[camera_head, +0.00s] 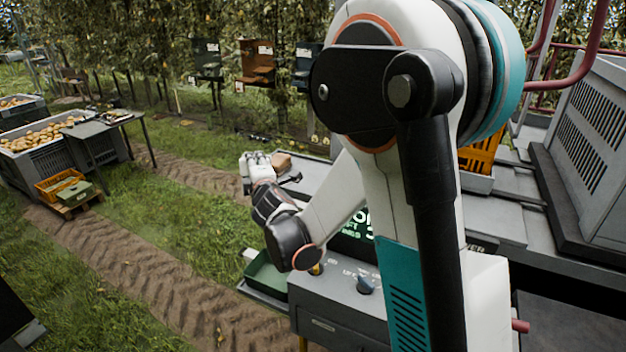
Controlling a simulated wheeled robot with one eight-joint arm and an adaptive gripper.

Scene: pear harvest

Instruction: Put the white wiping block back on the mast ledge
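My gripper (270,168) is small in the view, at the far end of my arm left of centre, above the grey deck edge. Its white and dark parts overlap, so I cannot tell whether its fingers are open or shut. A small tan-brown block (282,160) shows right beside it; I cannot tell whether they touch. A small whitish piece (250,255) sits at the left end of a green tray (268,276) below my arm; I cannot tell whether it is the white wiping block. I cannot make out the mast ledge for certain.
A grey control box with a knob (366,284) and a lit green display (357,226) is partly behind my arm. An orange crate (480,157) and grey crates (598,150) stand at right. Pear bins (40,160) and a grey table (100,126) stand left on grass.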

